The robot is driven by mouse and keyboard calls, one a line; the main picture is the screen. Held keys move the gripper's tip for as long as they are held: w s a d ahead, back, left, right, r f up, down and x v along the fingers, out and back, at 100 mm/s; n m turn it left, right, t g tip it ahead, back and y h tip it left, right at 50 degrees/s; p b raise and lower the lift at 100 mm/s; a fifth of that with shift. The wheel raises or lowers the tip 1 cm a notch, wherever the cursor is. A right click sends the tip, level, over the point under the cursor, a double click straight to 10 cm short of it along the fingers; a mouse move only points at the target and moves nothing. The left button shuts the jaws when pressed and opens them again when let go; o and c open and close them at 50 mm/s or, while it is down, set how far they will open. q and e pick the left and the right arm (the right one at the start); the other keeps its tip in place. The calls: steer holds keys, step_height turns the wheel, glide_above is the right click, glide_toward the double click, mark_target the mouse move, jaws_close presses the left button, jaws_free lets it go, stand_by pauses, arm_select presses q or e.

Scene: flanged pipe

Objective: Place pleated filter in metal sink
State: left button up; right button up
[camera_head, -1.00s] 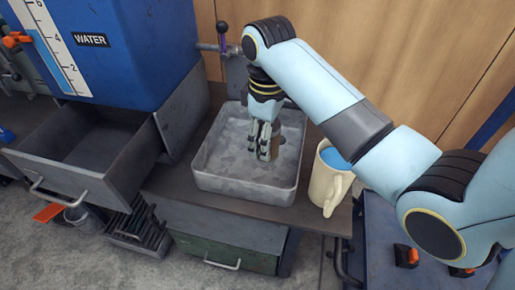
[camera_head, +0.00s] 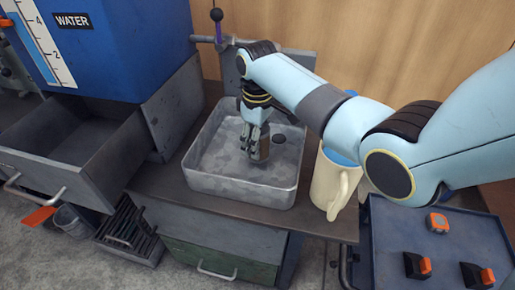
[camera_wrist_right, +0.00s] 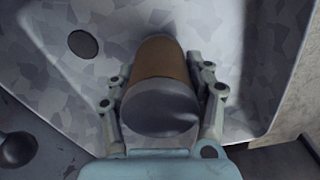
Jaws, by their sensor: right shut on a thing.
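The metal sink (camera_head: 240,190) is a grey square basin on a dark counter, and its drain (camera_head: 279,138) shows as a dark round spot. My right gripper (camera_head: 258,152) is down inside the sink. It is shut on the pleated filter (camera_head: 263,150), a brown cylinder with a grey end. In the right wrist view the filter (camera_wrist_right: 160,90) sits between the two fingers of the right gripper (camera_wrist_right: 163,100), with the sink's mottled floor (camera_wrist_right: 120,25) beyond it. I cannot tell whether the filter touches the floor. My left gripper is not in view.
A cream mug (camera_head: 332,185) stands right of the sink. A blue water tank (camera_head: 130,50) and an open, empty drawer (camera_head: 75,145) are at left. A tap with a purple handle (camera_head: 217,25) stands behind the sink. A blue cart (camera_head: 430,245) holds orange-and-black items.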

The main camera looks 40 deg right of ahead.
step_height(320, 180, down, 2)
steer(key=shift+r, duration=0.1)
steer(key=o, duration=1.2)
step_height(320, 180, up, 12)
steer(key=p, duration=0.3)
